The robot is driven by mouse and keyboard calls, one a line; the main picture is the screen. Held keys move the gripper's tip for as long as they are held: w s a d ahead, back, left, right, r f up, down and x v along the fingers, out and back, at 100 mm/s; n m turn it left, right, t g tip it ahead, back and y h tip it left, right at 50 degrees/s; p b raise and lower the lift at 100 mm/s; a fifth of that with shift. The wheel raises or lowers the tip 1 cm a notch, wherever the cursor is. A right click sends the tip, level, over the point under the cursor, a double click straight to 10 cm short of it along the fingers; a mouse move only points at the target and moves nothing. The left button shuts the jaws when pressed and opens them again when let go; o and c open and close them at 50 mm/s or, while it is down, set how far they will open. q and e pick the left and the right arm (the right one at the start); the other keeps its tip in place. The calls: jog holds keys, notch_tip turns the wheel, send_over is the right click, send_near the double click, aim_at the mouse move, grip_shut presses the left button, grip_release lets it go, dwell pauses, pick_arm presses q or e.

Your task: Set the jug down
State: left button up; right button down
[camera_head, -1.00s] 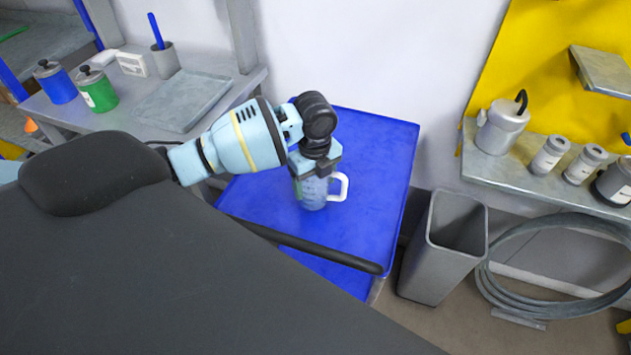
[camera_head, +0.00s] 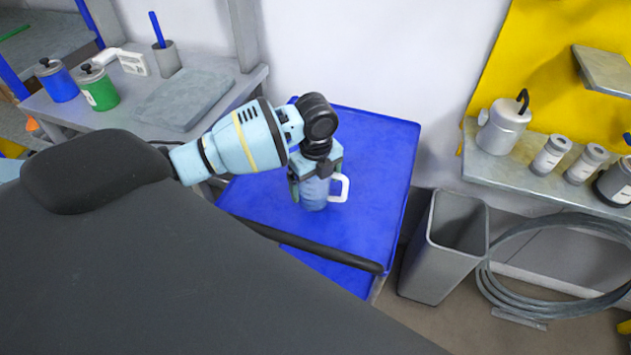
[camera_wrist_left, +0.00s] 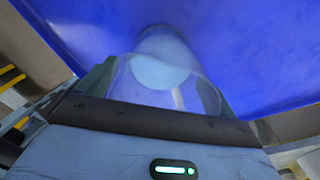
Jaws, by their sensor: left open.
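The jug (camera_head: 315,194) is clear with a bluish tint and a white handle on its right. It stands upright on the blue table top (camera_head: 376,150) in the head view. My left gripper (camera_head: 313,185) is directly above and around the jug, with its fingers open on either side of it. In the left wrist view the jug (camera_wrist_left: 160,75) is between the spread fingers, with the blue surface (camera_wrist_left: 265,50) beyond it. The jug's upper part is partly hidden by the gripper in the head view. My right gripper is not in view.
A grey bin (camera_head: 443,247) stands right of the blue table, beside a coiled hose (camera_head: 500,293). A shelf (camera_head: 520,180) with a grey can (camera_head: 502,127) and small jars is at right. A bench (camera_head: 225,103) with blue and green canisters is at left. The table's right side is clear.

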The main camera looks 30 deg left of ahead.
pick_arm(q)
notch_tip(320, 180, up, 12)
jog(key=p, duration=0.1)
jog(key=shift+s, duration=0.1)
dwell(0.8)
